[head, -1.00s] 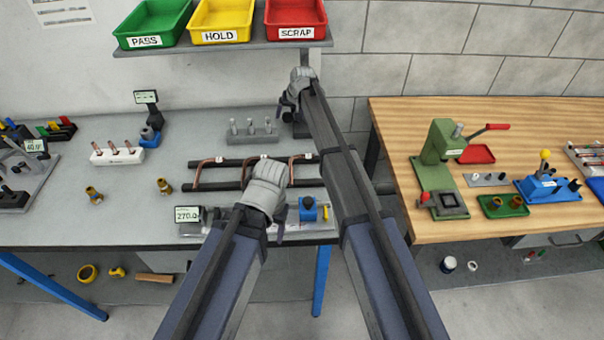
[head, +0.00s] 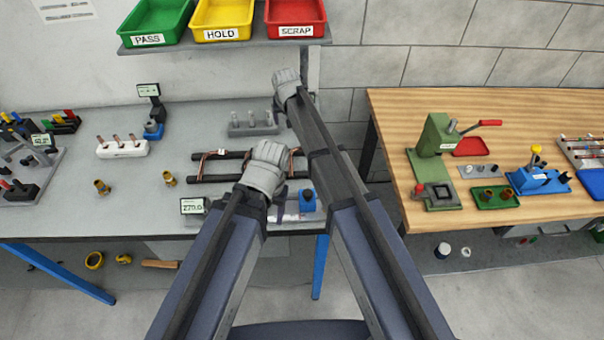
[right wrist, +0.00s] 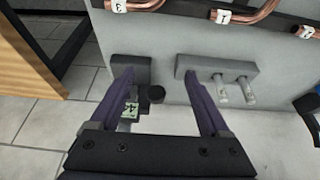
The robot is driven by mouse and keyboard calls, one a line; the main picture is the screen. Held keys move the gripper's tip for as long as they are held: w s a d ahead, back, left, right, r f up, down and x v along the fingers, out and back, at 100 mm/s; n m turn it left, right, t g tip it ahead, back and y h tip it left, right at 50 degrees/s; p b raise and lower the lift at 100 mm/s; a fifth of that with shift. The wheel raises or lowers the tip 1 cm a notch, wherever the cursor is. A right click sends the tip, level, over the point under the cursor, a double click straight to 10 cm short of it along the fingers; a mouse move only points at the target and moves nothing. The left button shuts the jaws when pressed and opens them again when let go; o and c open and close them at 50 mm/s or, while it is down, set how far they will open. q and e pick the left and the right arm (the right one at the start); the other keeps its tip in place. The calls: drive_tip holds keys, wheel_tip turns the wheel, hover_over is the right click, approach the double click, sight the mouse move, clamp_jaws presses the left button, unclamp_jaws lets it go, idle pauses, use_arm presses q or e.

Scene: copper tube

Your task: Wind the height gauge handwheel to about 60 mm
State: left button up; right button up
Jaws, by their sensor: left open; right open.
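In the right wrist view a dark upright gauge stands on the grey bench edge, seen from above; I take it for the height gauge (right wrist: 130,70). It has a small lit display (right wrist: 130,106), whose figures I cannot read. A round black knob, apparently its handwheel (right wrist: 156,94), sticks out beside it. My right gripper (right wrist: 156,77) is open, its two purple fingers apart on either side of the knob, with nothing held. In the head view my right wrist covers most of this spot. My left gripper (head: 281,204) is open and empty over the bench's front part, partly hidden by its wrist.
A grey block with pins (head: 253,128) stands left of the right wrist. Copper tubes on a dark rack (head: 222,165) lie nearer. A display reading about 270 (head: 192,206) and a blue block (head: 307,199) are near the front edge. A wooden bench (head: 400,210) stands right, beyond a gap.

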use_arm(q)
drive_tip(key=shift+f+b, duration=0.65)
drive_tip(key=shift+f, duration=0.05)
use_arm(e)
drive_tip(key=s+d+f+n+g, duration=0.1)
drive_tip(key=s, duration=0.9)
drive_tip(key=s+d+f+n+g, duration=0.1)
drive_tip(key=s+d, duration=0.1)
drive_tip(key=s, duration=0.9)
drive_tip(key=shift+s+d+f+g+h, duration=0.15)
drive_tip(key=shift+s+f+g+h, duration=0.15)
drive_tip(key=shift+f+g, duration=0.1)
